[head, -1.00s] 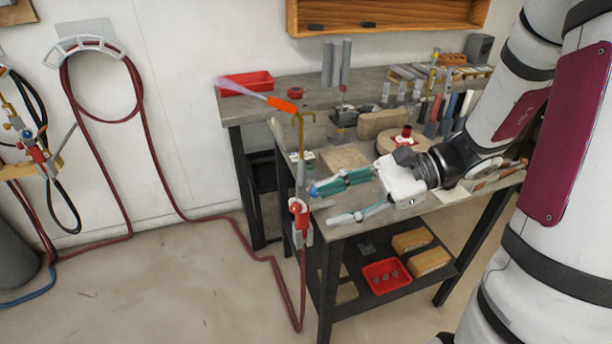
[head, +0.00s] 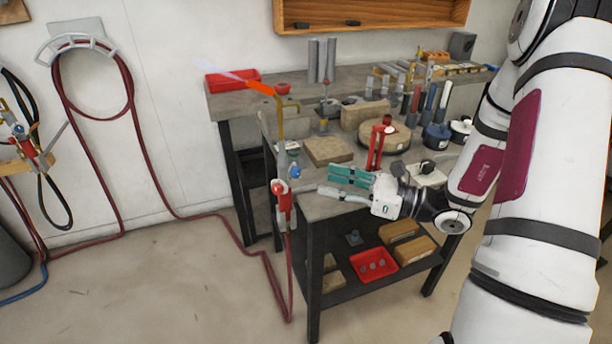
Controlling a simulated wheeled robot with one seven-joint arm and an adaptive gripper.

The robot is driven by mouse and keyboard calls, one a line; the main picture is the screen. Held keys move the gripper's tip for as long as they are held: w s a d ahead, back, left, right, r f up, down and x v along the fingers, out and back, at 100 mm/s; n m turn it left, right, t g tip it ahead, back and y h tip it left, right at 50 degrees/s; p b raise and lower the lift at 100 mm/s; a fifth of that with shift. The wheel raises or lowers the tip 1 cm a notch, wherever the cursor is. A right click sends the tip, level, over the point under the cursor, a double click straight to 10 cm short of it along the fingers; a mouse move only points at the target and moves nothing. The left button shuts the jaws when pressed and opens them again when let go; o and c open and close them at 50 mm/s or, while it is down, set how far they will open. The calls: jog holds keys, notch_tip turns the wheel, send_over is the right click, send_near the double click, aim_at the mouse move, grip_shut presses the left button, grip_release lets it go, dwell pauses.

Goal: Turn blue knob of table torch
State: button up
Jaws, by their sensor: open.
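The table torch (head: 281,120) stands at the left edge of the workbench. It has a bent brass tube, an orange nozzle (head: 261,88) and a faint pale bluish flame pointing up left. Its blue knob (head: 295,172) is small and shows just above the red valve part (head: 281,195). My gripper (head: 328,182) is to the right of the blue knob, apart from it, over the bench's front left corner. Its teal-padded fingers are spread and empty, pointing left toward the torch. The blue knob is unobstructed in the head view.
The workbench (head: 305,208) holds a square block (head: 328,151), a round wooden block (head: 384,134), a red stand (head: 376,148) and several tools behind my gripper. A red hose (head: 287,270) hangs below the torch. The lower shelf holds a red tray (head: 373,264). Floor to the left is mostly clear.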

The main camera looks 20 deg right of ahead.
aim_at(299, 174)
jog(key=x, duration=0.7)
jog(key=shift+w, duration=0.1)
jog(key=shift+c, duration=0.6)
grip_shut()
